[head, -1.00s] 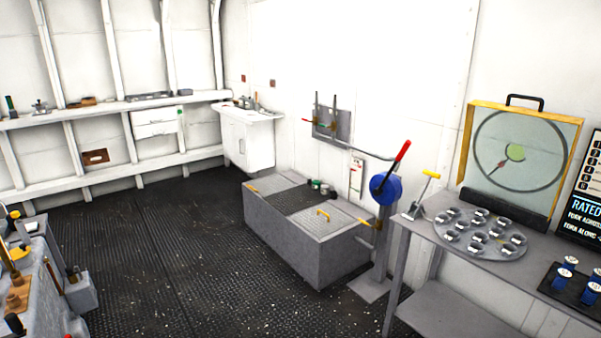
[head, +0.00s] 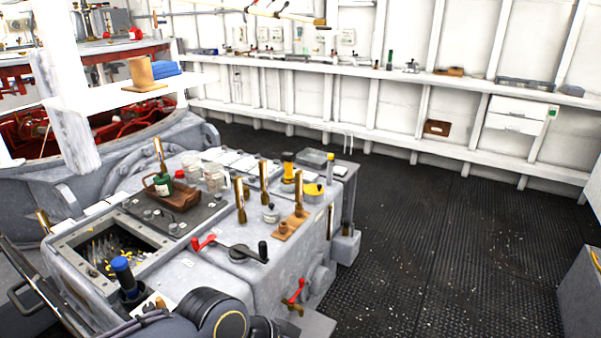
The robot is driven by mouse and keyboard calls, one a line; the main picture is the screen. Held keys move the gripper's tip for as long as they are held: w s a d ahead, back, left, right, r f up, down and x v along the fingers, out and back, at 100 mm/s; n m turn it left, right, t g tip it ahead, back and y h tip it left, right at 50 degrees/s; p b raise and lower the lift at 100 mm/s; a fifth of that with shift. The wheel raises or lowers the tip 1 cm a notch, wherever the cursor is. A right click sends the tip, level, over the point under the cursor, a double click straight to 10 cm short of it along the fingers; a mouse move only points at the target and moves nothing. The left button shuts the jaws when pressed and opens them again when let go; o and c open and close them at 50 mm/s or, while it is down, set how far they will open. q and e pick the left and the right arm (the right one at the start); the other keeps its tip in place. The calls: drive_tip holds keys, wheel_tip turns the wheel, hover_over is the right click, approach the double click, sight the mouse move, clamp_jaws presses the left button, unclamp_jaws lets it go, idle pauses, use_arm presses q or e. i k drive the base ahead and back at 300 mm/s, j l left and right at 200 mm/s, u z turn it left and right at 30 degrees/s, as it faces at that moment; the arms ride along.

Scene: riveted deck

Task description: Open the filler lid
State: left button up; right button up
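I cannot pick out a filler lid with certainty. A grey machine block (head: 200,262) fills the lower left, with a bolted, framed square opening (head: 72,248) in its top. Yellow and pale pieces show inside the opening. A red-and-black crank handle (head: 238,252) lies on the block's top. A red-handled tap (head: 296,293) is on its near right side. At the right edge, a grey box (head: 583,290) is cut off by the frame, with a small yellow part (head: 595,259) showing. Neither of my grippers is in view.
A wooden tray (head: 178,199) with bottles, jars (head: 213,180) and upright brass-coloured pieces (head: 240,200) crowd the block's top. A white shelf (head: 125,92) stands at left. Wall shelving (head: 330,66) runs along the back. The dark riveted floor (head: 440,250) is clear at centre right.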

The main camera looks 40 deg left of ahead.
sight(314, 190)
drive_tip(key=i+u, duration=0.3)
drive_tip(key=i, duration=0.35)
drive_tip(key=i+l+u, duration=0.25)
drive_tip(key=i, duration=0.45)
drive_tip(key=i+u, duration=0.3)
drive_tip(key=u, duration=0.15)
drive_tip(key=i+u, duration=0.4)
drive_tip(key=i+l+u, duration=0.2)
drive_tip(key=u, duration=0.25)
drive_tip(key=i+l+u, duration=0.55)
drive_tip(key=u, duration=0.3)
drive_tip(key=k+l, duration=0.05)
drive_tip(key=l, duration=0.05)
